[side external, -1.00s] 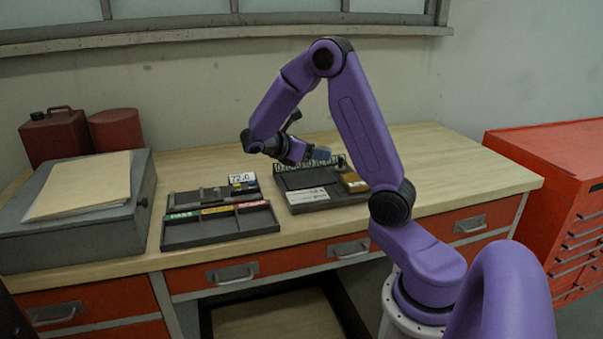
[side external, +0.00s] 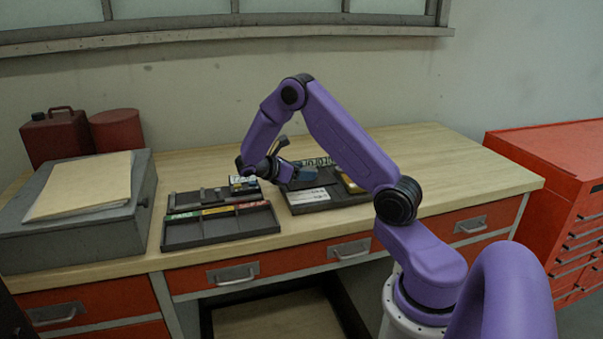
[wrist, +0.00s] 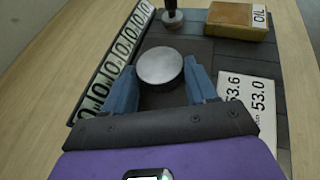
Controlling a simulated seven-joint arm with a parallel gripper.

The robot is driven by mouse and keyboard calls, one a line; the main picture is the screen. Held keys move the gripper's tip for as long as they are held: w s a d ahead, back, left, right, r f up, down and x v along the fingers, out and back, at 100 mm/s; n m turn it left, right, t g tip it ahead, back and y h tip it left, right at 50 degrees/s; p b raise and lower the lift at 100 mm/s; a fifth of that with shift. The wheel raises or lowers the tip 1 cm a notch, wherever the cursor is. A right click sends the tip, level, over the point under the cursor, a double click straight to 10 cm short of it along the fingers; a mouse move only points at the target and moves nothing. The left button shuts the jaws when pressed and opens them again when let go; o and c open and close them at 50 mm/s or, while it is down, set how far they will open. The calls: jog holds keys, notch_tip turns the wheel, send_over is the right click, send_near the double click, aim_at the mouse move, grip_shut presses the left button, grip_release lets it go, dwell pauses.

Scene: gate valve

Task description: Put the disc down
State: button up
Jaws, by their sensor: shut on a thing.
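The disc (wrist: 160,64) is a round grey metal piece with a smooth top, seen in the wrist view. My gripper (wrist: 160,72) is shut on it, with one blue finger on its left and one on its right. The disc is over the dark tray (wrist: 200,48); I cannot tell whether it touches the tray floor. In the side view my gripper (side external: 291,173) is low at the left part of this right-hand tray (side external: 318,204), and the disc cannot be made out there.
A row of number tags (wrist: 117,62) lines the tray's left edge in the wrist view. A small dark post (wrist: 172,16), an oil-labelled tan block (wrist: 235,20) and a white number card (wrist: 250,100) are close by. Another divided tray (side external: 215,229) is left; the bench's right side is clear.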

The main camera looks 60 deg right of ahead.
jog(key=shift+f, duration=0.5)
